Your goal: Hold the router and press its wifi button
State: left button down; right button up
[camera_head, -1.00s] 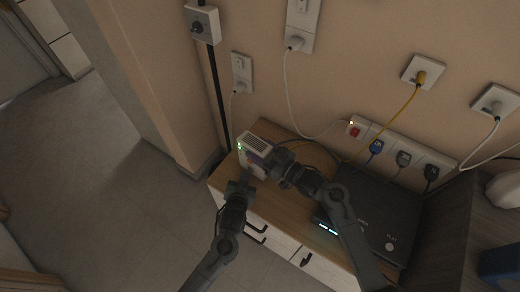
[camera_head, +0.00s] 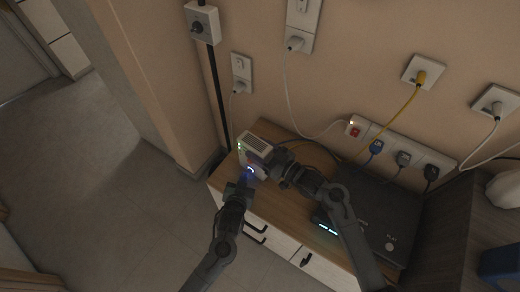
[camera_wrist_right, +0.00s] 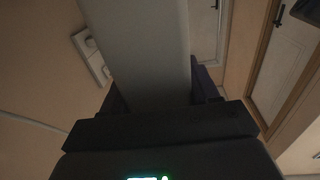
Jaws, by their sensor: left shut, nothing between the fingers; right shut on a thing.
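The white router (camera_head: 258,145) stands at the left end of the wooden cabinet top, with green lights on its left edge. A blue-lit ring shows on its front face. My right gripper (camera_head: 275,160) is shut on the router from the right side. In the right wrist view the router (camera_wrist_right: 150,50) is a wide pale slab between the dark fingers. My left gripper (camera_head: 246,180) is shut and empty, just below the blue light, with bluish light on its tip. I cannot tell whether it touches the router.
The wooden cabinet top (camera_head: 285,212) has drawers with dark handles below. A black box (camera_head: 375,222) with a lit strip lies to the right. Cables run to the power strip (camera_head: 390,150) and wall sockets behind. Open floor (camera_head: 110,200) lies left.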

pick_arm(q)
jog(key=shift+s+a, duration=0.15)
jog(key=shift+s+a, duration=1.9)
jog(key=shift+s, duration=0.3)
pick_arm(e)
jog(key=o, duration=1.4)
jog(key=shift+c, duration=0.2)
